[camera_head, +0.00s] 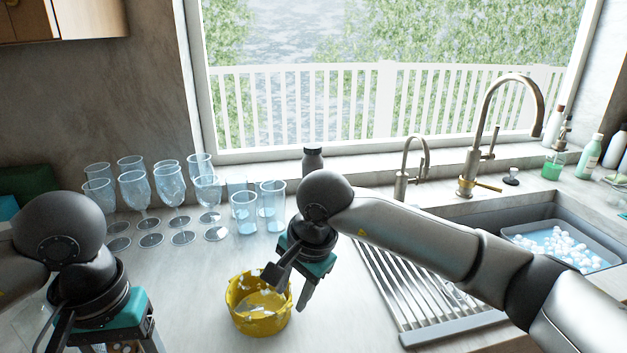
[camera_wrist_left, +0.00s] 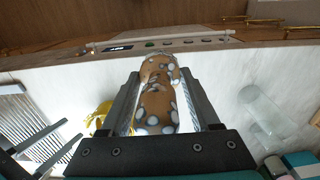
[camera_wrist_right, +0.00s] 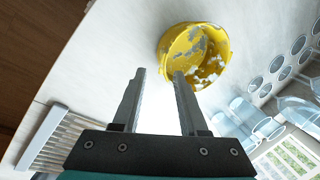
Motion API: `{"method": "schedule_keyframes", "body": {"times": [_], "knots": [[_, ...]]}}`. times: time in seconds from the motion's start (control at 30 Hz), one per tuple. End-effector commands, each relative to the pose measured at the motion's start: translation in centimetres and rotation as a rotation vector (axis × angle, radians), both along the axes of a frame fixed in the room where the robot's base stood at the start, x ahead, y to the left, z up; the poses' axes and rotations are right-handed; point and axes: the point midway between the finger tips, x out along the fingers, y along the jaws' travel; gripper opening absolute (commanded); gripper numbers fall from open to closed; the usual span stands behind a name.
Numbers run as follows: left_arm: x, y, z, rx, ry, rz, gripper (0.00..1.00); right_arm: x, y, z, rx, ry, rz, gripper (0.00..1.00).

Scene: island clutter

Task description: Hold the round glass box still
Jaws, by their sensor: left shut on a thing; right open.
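My left gripper (camera_wrist_left: 160,80) is shut on a round brown thing with pale spots (camera_wrist_left: 157,105), which lies between its fingers. Glass walls cannot be made out clearly, so I cannot tell if this is the round glass box. In the head view the left gripper (camera_head: 108,347) is at the bottom left edge, and what it holds is mostly cut off. My right gripper (camera_head: 287,291) is open and empty, beside and above a round yellow container (camera_head: 260,318) with whitish patches. The right wrist view also shows the container (camera_wrist_right: 212,72) just beyond the open fingers (camera_wrist_right: 160,75).
Several stemmed glasses (camera_head: 135,190) and tumblers (camera_head: 244,212) stand at the back left of the counter. A ribbed drainer (camera_head: 425,295) lies right of my right gripper, before the sink (camera_head: 500,215) and taps (camera_head: 470,180). A clear glass (camera_wrist_left: 262,108) lies or stands right of my left gripper.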

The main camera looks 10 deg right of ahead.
Motion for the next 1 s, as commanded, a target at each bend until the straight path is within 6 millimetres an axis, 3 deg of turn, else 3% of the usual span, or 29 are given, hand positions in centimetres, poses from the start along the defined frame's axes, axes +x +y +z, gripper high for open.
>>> {"method": "schedule_keyframes", "body": {"times": [0.2, 0.4, 0.83, 1.0], "knots": [[0.0, 0.0, 0.0, 0.000, 0.000, 0.000, 0.06, 0.7, 0.6, -3.1, -0.001, 0.002, 0.000, 0.42], [0.0, 0.0, 0.0, 0.000, 0.000, 0.000, 0.06, 1.1, 1.0, -4.9, 0.000, 0.001, 0.001, 0.42], [0.0, 0.0, 0.0, 0.000, 0.000, 0.000, 0.06, 1.3, 1.1, -5.5, 0.000, -0.001, 0.001, 0.42], [0.0, 0.0, 0.0, 0.000, 0.000, 0.000, 0.06, 1.2, 1.1, -5.5, 0.000, 0.000, 0.001, 0.23]]}}
